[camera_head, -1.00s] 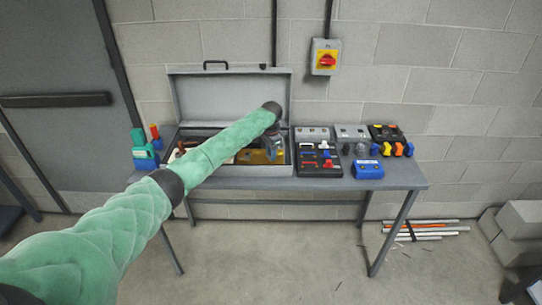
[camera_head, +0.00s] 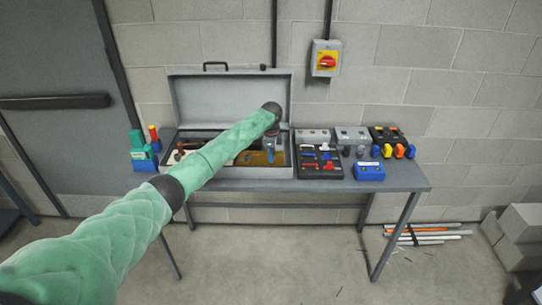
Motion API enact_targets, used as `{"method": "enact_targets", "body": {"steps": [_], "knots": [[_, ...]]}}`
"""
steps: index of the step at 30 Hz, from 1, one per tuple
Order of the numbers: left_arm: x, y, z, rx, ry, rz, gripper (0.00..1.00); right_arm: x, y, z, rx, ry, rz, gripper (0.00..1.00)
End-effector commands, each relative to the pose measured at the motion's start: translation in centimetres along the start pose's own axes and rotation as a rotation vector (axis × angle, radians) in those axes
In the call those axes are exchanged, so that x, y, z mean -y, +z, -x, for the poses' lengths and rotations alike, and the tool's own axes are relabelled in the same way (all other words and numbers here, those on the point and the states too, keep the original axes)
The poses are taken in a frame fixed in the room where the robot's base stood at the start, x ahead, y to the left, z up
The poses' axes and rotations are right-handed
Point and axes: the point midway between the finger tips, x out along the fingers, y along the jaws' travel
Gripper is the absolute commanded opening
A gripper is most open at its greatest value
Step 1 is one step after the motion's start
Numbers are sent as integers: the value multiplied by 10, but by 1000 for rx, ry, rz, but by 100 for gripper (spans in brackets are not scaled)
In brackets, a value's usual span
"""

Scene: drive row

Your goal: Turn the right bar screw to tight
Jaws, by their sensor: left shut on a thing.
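An open grey metal case (camera_head: 292,172) stands on the bench, its lid (camera_head: 225,98) raised against the wall. A brass-coloured part (camera_head: 250,158) lies low inside it. My left arm reaches across the case, and my left gripper (camera_head: 270,150) points down into its right side. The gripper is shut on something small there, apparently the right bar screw. The screw itself is too small and too covered by the gripper to make out, so its angle cannot be told. My right gripper is not in view.
Right of the case are a black tray (camera_head: 341,172) of coloured parts, grey blocks (camera_head: 352,133) and a blue box (camera_head: 369,165). A red-yellow switch (camera_head: 326,60) is on the wall.

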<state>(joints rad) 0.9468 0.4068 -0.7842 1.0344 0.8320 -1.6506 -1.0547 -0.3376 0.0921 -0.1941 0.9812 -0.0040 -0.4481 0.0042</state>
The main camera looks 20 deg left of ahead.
Motion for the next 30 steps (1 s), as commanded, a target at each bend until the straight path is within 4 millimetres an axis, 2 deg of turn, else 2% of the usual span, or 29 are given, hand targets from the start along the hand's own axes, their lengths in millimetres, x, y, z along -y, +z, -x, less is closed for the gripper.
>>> {"method": "enact_targets", "body": {"steps": [13, 14, 17, 30], "knots": [[2, 0, 4, -1, -5, -10, 4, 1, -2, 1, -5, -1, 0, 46], [2, 0, 4, -1, -5, -10, 29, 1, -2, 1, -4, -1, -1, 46], [2, 0, 3, -1, -4, -9, 48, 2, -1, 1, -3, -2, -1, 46], [1, 0, 5, 0, -2, -9, 49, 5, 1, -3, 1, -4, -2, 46]]}}
